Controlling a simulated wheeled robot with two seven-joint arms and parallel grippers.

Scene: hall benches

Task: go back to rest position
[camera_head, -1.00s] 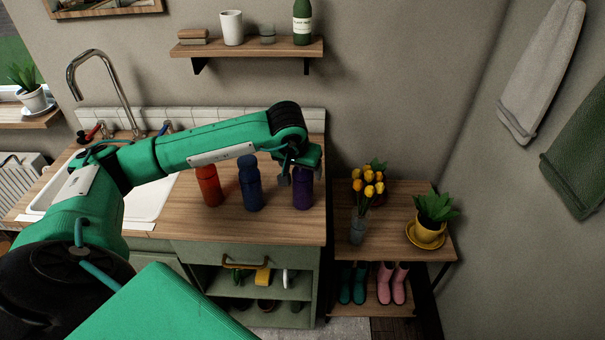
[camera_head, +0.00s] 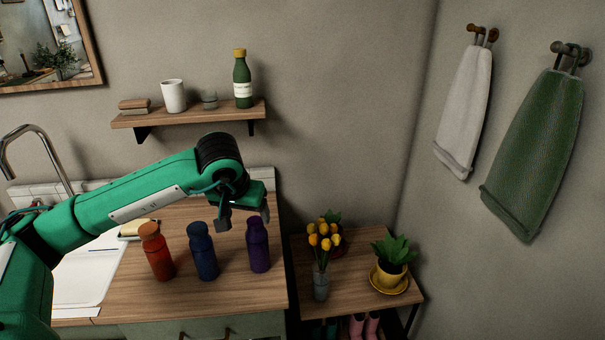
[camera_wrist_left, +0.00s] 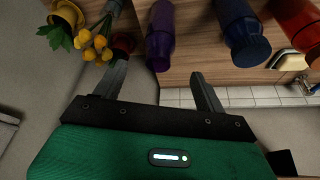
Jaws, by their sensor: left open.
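My left gripper (camera_head: 243,217) is open and empty, raised above the right part of the wooden counter, close to the purple bottle. In the left wrist view its two fingers (camera_wrist_left: 162,85) stand apart with nothing between them. The purple bottle (camera_head: 258,246) stands upright on the counter just below the gripper; it also shows in the left wrist view (camera_wrist_left: 160,35). The blue bottle (camera_head: 203,252) and the red bottle (camera_head: 157,253) stand upright to its left. My right gripper is not in view.
A wall shelf (camera_head: 190,113) with a mug, a glass and a green bottle is above the arm. A side table (camera_head: 345,290) holds yellow flowers (camera_head: 321,262) and a potted plant (camera_head: 391,262). A sink (camera_head: 85,275) is at left. Towels (camera_head: 537,140) hang at right.

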